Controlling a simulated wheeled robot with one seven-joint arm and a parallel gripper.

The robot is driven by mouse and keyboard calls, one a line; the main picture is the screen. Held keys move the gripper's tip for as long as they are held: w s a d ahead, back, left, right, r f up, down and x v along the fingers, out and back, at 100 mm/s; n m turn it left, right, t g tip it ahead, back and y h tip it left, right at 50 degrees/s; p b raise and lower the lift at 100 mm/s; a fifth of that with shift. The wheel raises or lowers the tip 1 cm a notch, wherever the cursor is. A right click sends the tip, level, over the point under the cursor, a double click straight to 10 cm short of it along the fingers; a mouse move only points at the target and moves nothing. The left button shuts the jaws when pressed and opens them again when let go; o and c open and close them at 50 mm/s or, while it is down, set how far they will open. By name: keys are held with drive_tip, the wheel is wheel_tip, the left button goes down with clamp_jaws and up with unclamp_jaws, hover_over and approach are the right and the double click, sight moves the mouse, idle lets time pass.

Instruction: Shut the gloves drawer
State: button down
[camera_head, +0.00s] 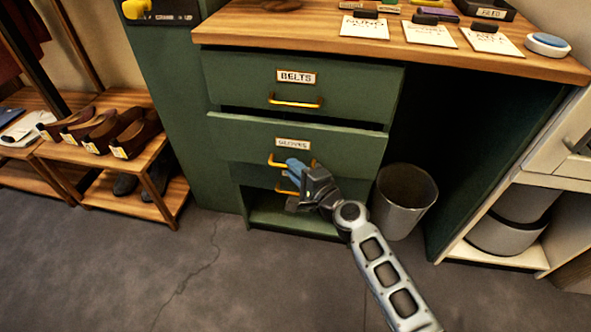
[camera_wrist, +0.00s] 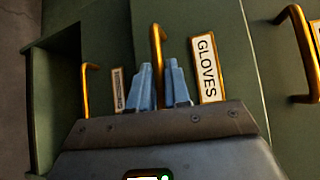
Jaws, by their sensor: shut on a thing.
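The gloves drawer (camera_head: 350,152) is the green drawer below the belts drawer, with a label reading GLOVES (camera_wrist: 207,65). It stands partly open, its front pulled forward and a dark gap showing above it. Its brass handle (camera_head: 273,159) also shows in the wrist view (camera_wrist: 157,45). My gripper (camera_head: 295,167) is at this handle, with its blue fingers (camera_wrist: 160,85) one on each side of the bar, shut on it. The fingers hide part of the handle in the head view.
Another drawer handle (camera_head: 283,190) and an open shelf (camera_head: 285,217) lie below. A metal bin (camera_head: 405,205) stands close to the right of my gripper. A shoe rack (camera_head: 110,190) is at the left. The floor in front is clear.

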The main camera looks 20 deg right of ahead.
idle(0.3)
drive_tip(key=w+d+b, duration=0.1)
drive_tip(key=w+d, duration=0.1)
drive_tip(key=w, duration=0.1)
drive_tip(key=shift+w+d+f+b, duration=0.15)
drive_tip(key=shift+d+b, duration=0.05)
drive_tip(key=shift+b, duration=0.2)
drive_tip(key=shift+w+d+r, duration=0.1)
drive_tip(key=shift+d+r, duration=0.05)
drive_tip(key=shift+r, duration=0.05)
drive_tip(key=c, duration=1.2)
unclamp_jaws()
drive_tip(key=shift+o, duration=0.2)
drive_tip(key=p, duration=0.2)
approach(298, 158)
drive_tip(key=shift+x, duration=0.9)
drive_tip(key=shift+w, duration=0.1)
